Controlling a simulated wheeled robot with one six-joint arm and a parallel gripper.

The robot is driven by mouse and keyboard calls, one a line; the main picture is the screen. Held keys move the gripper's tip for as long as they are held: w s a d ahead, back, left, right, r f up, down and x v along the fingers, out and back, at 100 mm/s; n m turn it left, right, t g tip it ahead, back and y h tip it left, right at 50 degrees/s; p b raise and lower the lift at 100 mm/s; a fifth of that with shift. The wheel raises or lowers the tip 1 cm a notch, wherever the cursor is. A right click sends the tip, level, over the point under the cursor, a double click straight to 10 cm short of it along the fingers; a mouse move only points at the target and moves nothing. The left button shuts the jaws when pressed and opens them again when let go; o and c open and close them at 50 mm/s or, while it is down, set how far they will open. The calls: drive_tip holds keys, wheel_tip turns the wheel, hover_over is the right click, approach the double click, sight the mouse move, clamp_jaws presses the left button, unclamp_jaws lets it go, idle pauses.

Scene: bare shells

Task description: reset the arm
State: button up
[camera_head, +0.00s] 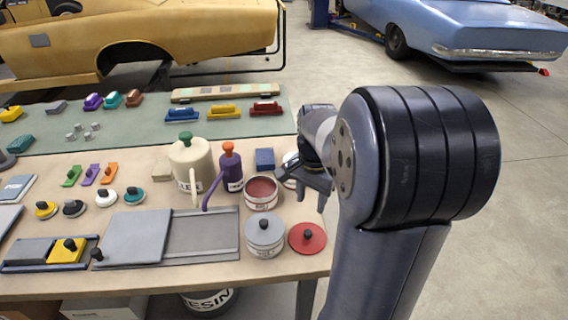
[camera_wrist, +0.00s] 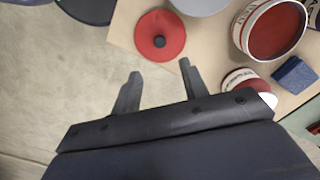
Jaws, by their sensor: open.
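My gripper (camera_wrist: 160,82) is open, with nothing between its fingers in the wrist view. In the head view my gripper (camera_head: 308,185) is beside the right edge of the workbench (camera_head: 285,275), partly hidden by my arm. My arm rises large at the right of the head view and bends toward the bench. The red lid (camera_wrist: 160,36) with a black knob lies on the bench just beyond the fingertips in the wrist view, apart from them.
A blue block (camera_head: 264,159) lies behind. Open floor (camera_head: 500,240) lies right; cars stand behind.

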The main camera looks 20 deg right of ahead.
sight(308, 231)
wheel_tip(308, 231, down, 12)
drive_tip(key=shift+w+r, duration=0.1)
drive_tip(key=shift+r, duration=1.55)
